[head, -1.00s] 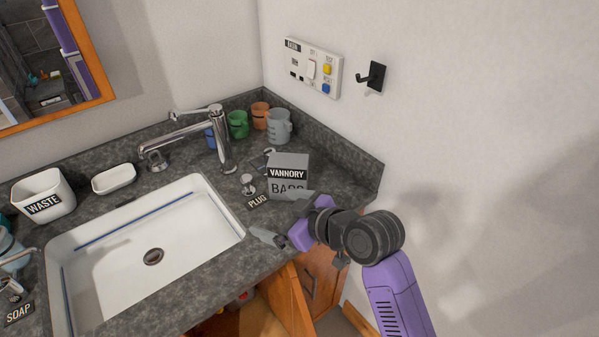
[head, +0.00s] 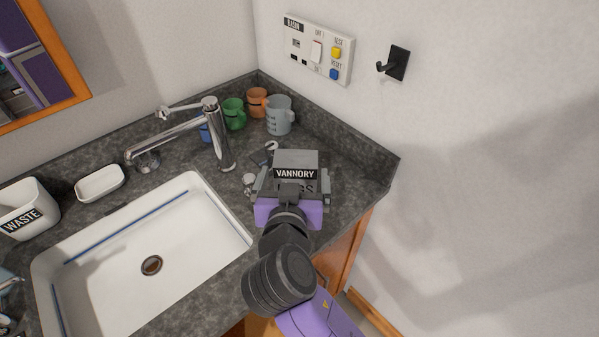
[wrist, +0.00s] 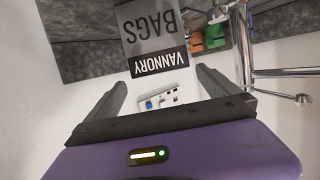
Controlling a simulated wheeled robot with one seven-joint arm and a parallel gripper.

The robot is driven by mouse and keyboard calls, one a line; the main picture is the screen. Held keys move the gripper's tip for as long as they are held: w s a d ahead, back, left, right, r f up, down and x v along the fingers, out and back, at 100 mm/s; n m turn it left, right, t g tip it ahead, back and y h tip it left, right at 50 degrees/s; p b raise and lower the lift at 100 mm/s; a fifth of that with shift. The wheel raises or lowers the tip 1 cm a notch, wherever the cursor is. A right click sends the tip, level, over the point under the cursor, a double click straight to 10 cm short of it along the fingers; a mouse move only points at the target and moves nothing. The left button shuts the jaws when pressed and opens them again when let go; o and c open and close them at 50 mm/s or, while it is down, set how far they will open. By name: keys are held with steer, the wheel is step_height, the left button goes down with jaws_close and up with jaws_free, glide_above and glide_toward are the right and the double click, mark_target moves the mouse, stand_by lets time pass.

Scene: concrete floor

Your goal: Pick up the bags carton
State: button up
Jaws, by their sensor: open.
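The bags carton (head: 296,160) is a grey box with a black "VANNORY" label and "BAGS" lettering. It stands on the dark counter right of the sink; my gripper hides its lower front in the head view. In the wrist view the carton (wrist: 150,32) appears upside down, beyond the fingertips and roughly between their lines. My gripper (head: 292,180) is open, right at the front of the carton, one finger toward each side. Its two fingers also show in the wrist view (wrist: 162,88), with nothing between them. I cannot tell whether they touch the carton.
The chrome tap (head: 217,140) and white sink (head: 200,262) lie to the left. Behind the carton are a grey jug (head: 279,115), a green cup (head: 233,114) and an orange cup (head: 257,102). The wall is at right.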

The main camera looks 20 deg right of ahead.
mark_target(296, 162)
steer(key=x, duration=0.2)
steer(key=p+x, duration=0.1)
steer(key=x, duration=0.2)
steer(key=p+x, duration=0.1)
steer(key=x, duration=0.1)
steer(key=shift+w+f, duration=0.15)
steer(key=shift+f, duration=0.25)
steer(key=c, duration=1.5)
